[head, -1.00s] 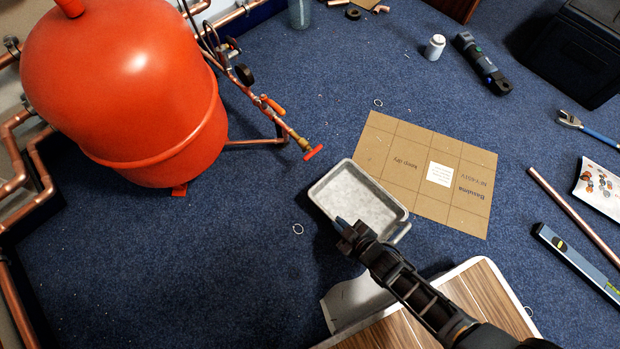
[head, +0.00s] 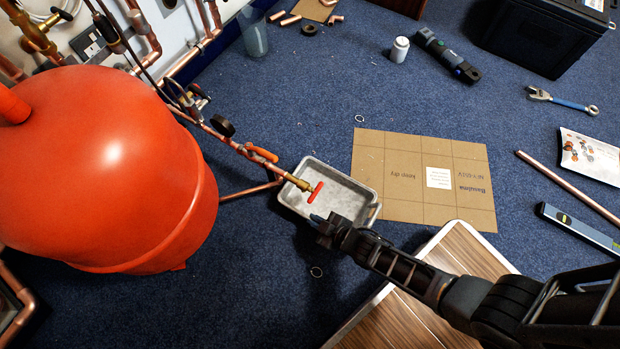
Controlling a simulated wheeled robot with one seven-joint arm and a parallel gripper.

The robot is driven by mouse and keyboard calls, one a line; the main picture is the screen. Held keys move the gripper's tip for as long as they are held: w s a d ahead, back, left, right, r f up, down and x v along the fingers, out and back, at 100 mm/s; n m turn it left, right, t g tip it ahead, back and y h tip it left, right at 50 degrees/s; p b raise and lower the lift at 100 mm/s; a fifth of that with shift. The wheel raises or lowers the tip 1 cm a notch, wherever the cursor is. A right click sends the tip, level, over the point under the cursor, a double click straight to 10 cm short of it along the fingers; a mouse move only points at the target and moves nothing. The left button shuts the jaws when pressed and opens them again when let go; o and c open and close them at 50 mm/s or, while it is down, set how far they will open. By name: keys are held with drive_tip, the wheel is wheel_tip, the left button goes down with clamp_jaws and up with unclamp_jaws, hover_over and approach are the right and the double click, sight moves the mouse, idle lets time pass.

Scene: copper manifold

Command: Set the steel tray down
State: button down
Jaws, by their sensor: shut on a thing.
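The steel tray (head: 345,209) is a grey, shallow rectangular pan, in the head view just right of the red vessel. My gripper (head: 322,224) is shut on its near side wall. The tray looks empty and roughly level. The brass drain valve with its red T-handle (head: 316,192) overlaps the tray's left part in the picture. I cannot tell whether the tray touches the carpet or hangs a little above it. My gripper hides part of the near rim.
The red vessel (head: 120,170) and its copper pipe (head: 237,147) stand close on the left. A flat cardboard sheet (head: 400,208) lies right of the tray. A wood-topped surface (head: 415,315) is below my arm. Blue carpet (head: 300,90) is clear behind the tray.

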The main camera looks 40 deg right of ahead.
wheel_tip(320, 180, down, 3)
drive_tip(key=shift+r+b, duration=0.2)
drive_tip(key=shift+b, duration=0.45)
drive_tip(key=shift+r, duration=0.1)
drive_tip(key=shift+w, duration=0.1)
drive_tip(key=c, duration=1.7)
unclamp_jaws()
drive_tip(key=o, duration=0.4)
drive_tip(key=shift+o, duration=0.2)
